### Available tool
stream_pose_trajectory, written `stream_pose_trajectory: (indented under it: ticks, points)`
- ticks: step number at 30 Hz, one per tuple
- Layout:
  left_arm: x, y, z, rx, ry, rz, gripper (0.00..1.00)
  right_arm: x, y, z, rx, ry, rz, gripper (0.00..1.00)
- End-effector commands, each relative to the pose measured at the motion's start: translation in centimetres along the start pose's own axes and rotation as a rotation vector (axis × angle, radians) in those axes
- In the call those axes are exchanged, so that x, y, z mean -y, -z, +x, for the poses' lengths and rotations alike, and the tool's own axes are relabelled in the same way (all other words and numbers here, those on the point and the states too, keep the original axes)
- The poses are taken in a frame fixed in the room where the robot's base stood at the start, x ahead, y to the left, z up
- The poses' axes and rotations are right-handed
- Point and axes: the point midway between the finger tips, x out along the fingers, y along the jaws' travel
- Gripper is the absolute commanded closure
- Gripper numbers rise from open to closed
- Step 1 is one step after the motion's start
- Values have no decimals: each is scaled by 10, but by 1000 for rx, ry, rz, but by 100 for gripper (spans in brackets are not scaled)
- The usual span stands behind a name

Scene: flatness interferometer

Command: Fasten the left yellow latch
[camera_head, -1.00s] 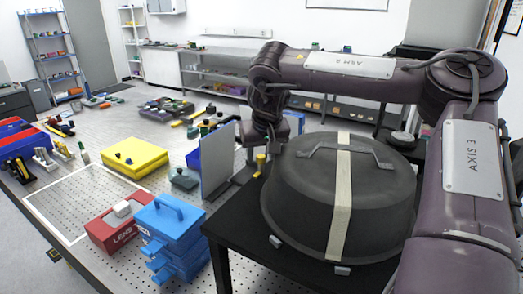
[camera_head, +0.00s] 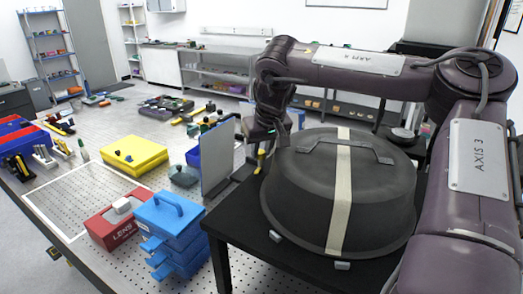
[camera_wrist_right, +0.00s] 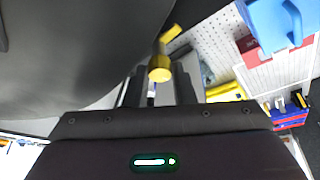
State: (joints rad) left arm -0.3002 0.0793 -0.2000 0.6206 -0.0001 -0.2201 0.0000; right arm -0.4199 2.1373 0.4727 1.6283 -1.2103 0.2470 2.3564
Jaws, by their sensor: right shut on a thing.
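The left yellow latch (camera_head: 261,159) is a small yellow piece at the left side of the large dark domed cover (camera_head: 310,190), mostly hidden by my gripper in the head view. In the right wrist view, the latch's round yellow knob (camera_wrist_right: 160,68) shows at my fingers, with a yellow bar (camera_wrist_right: 171,34) beyond it. My right gripper (camera_head: 260,150) points down beside the cover's left edge and is shut on the latch. Its fingers show on both sides of the latch in the wrist view (camera_wrist_right: 158,85). My left gripper is not in view.
The cover, with a pale strap and a handle, sits on a black table (camera_head: 245,235). A grey upright panel (camera_head: 217,160) stands close left of my right gripper. Blue drawers (camera_head: 170,235), a red box (camera_head: 112,227) and a yellow case (camera_head: 133,155) stand on the perforated bench.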

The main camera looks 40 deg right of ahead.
Motion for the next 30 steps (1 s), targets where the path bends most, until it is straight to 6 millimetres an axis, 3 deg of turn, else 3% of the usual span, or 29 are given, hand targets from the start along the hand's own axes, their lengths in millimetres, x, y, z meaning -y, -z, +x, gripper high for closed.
stream_pose_trajectory:
  ticks: [11, 30]
  points:
    - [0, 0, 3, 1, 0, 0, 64, -2, 2, -1, -4, 133, -315, 100]
    - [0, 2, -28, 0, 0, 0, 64, -6, 4, -1, 0, 363, -877, 100]
